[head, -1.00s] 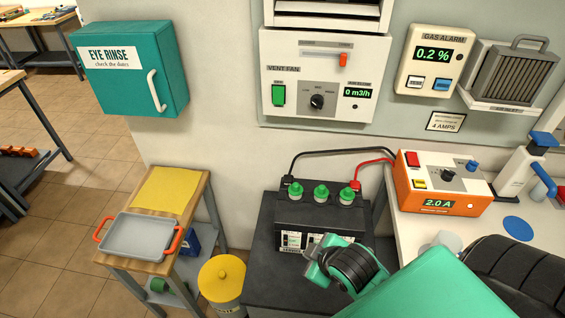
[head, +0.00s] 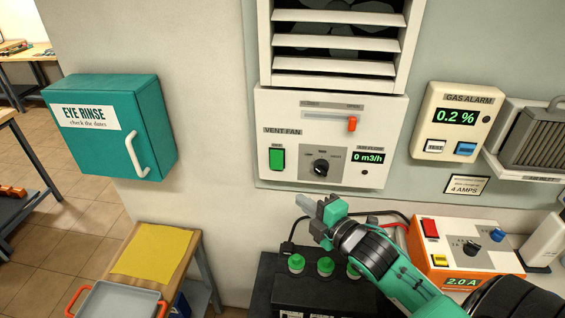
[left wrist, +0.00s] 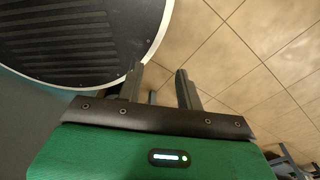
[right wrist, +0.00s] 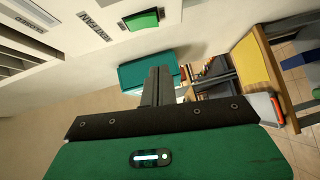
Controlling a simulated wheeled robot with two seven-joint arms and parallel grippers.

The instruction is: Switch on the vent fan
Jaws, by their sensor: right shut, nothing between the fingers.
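The vent fan panel (head: 376,120) is a white box on the wall in the head view. It has a green switch (head: 277,158) at lower left, a black knob (head: 321,166) in the middle, a red-orange slider (head: 351,124) at the right end of its slot and a display reading 0 m3/h. My right gripper (head: 305,204) is shut and empty, a little below the panel and apart from it. The green switch also shows in the right wrist view (right wrist: 143,20), above and left of the fingers. My left gripper (left wrist: 160,82) is open and empty over the floor in the left wrist view.
A louvred vent (head: 335,45) is above the panel. A gas alarm (head: 455,122) reading 0.2 % hangs to the right. A teal eye rinse box (head: 110,125) hangs left. Below are a black battery (head: 310,285) and an orange charger (head: 460,252). The wall before the panel is clear.

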